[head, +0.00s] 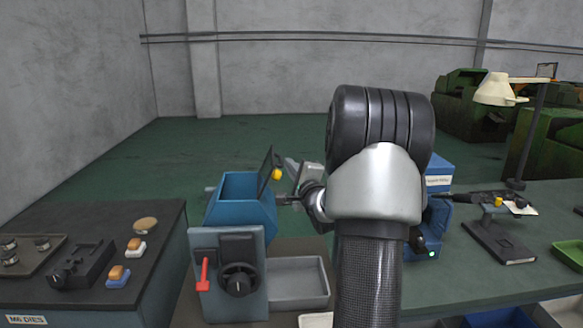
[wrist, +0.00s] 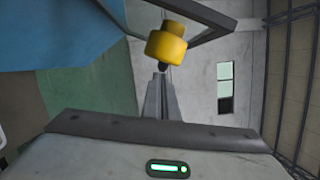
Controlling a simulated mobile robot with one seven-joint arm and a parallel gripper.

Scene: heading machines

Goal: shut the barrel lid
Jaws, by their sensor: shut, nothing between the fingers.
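The blue barrel (head: 238,208) stands left of my arm in the head view, its top open. Its dark lid (head: 265,171) stands up steeply on the right side, with a yellow knob (head: 277,174) on its outer face. The blue barrel (wrist: 60,35) fills the upper left there, and a dark lid frame (wrist: 207,33) shows behind the knob.
A panel with a red lever (head: 203,274) and a dark handwheel (head: 239,281) stands in front of the barrel. A grey tray (head: 298,284) is to its right. A dark control bench (head: 160,240) is at left, a green table (head: 480,285) at right.

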